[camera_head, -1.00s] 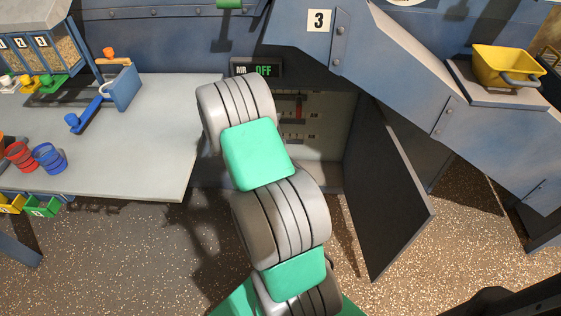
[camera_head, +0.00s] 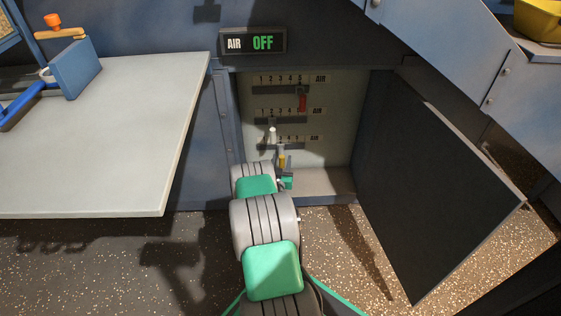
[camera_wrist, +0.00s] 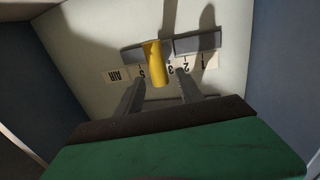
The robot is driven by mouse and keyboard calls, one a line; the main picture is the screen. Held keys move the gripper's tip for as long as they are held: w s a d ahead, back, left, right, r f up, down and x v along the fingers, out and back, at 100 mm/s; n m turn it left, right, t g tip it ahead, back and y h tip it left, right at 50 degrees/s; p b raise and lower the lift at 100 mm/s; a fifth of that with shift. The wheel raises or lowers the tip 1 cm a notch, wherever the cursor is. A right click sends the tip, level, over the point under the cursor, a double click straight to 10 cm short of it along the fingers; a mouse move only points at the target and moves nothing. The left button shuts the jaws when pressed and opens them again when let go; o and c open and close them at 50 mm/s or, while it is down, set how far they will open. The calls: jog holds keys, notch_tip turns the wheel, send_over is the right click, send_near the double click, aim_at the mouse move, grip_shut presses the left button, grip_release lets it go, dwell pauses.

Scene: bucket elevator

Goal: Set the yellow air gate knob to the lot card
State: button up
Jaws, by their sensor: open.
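The yellow air gate knob (camera_head: 282,158) is on the lowest of three slotted scales inside the open cabinet. In the wrist view the yellow knob (camera_wrist: 155,65) stands out from its slot (camera_wrist: 196,44) and covers the scale between 5 and 3; the numbers appear upside down, with AIR at the left. My gripper (camera_head: 285,172) is inside the cabinet at this knob. In the wrist view my gripper (camera_wrist: 156,78) is open, with one finger on each side of the knob; contact is not clear. I see no lot card.
A red knob (camera_head: 303,102) is on the top scale and a white knob (camera_head: 273,132) on the middle one, above my gripper. The cabinet door (camera_head: 430,185) stands open at right. A grey table (camera_head: 110,150) is at left. The sign (camera_head: 253,41) reads AIR OFF.

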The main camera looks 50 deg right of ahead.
jog(key=shift+x, duration=1)
grip_shut()
dwell(0.7)
